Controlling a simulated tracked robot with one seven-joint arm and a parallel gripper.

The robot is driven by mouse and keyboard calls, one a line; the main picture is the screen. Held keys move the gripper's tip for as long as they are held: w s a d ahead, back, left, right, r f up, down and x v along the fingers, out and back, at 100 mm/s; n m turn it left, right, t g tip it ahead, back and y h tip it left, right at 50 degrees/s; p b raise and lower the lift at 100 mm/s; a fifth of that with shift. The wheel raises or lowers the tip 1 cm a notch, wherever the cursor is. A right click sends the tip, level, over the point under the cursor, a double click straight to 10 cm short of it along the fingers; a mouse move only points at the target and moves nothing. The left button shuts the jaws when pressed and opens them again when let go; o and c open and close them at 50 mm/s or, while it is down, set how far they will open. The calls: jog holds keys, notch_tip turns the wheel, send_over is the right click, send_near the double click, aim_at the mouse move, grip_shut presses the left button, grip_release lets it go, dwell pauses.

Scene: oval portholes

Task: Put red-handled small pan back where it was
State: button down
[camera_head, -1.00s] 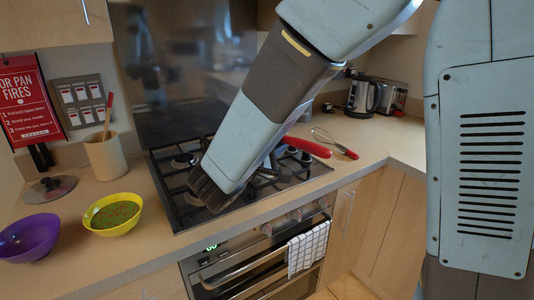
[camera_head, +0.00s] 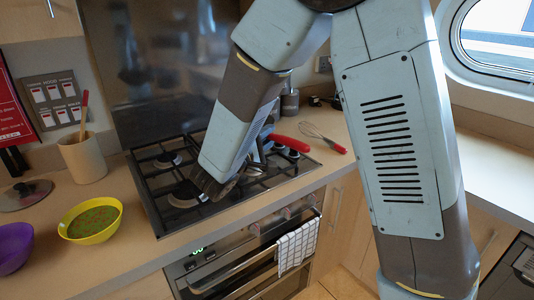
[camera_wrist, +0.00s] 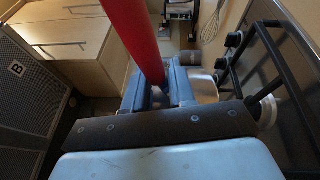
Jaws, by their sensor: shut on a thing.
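The red handle (camera_head: 290,143) of the small pan sticks out to the right of my forearm in the head view, above the right part of the hob (camera_head: 146,178). In the wrist view the red handle (camera_wrist: 137,38) runs from the top edge down between the fingers. My gripper (camera_wrist: 167,92) is shut on it. The pan's body is mostly hidden; a pale curved metal surface (camera_wrist: 203,88) beside the fingers may be part of it. I cannot tell whether the pan touches the hob.
A whisk (camera_head: 325,138) with a red handle end lies right of the hob. Left of the hob are a yellow bowl (camera_head: 92,220), a purple bowl (camera_head: 14,247), a utensil pot (camera_head: 83,158) and a lid (camera_head: 25,195). A towel (camera_head: 297,246) hangs on the oven.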

jog(key=shift+w+d+f, duration=0.1)
jog(key=shift+w+f, duration=0.45)
jog(key=shift+f, duration=0.6)
jog(key=shift+w+d+f, duration=0.15)
jog(key=shift+w+f, duration=0.4)
jog(key=shift+f, duration=0.65)
jog(key=shift+w+d+f, duration=0.1)
jog(key=shift+w+f, duration=0.45)
jog(key=shift+f, duration=0.9)
jog(key=c, duration=0.9)
grip_release()
jog(key=shift+f, duration=0.1)
jog(key=shift+c, duration=0.2)
jog(key=shift+r, duration=0.45)
jog(key=v, duration=1.2)
jog(key=shift+f, duration=0.1)
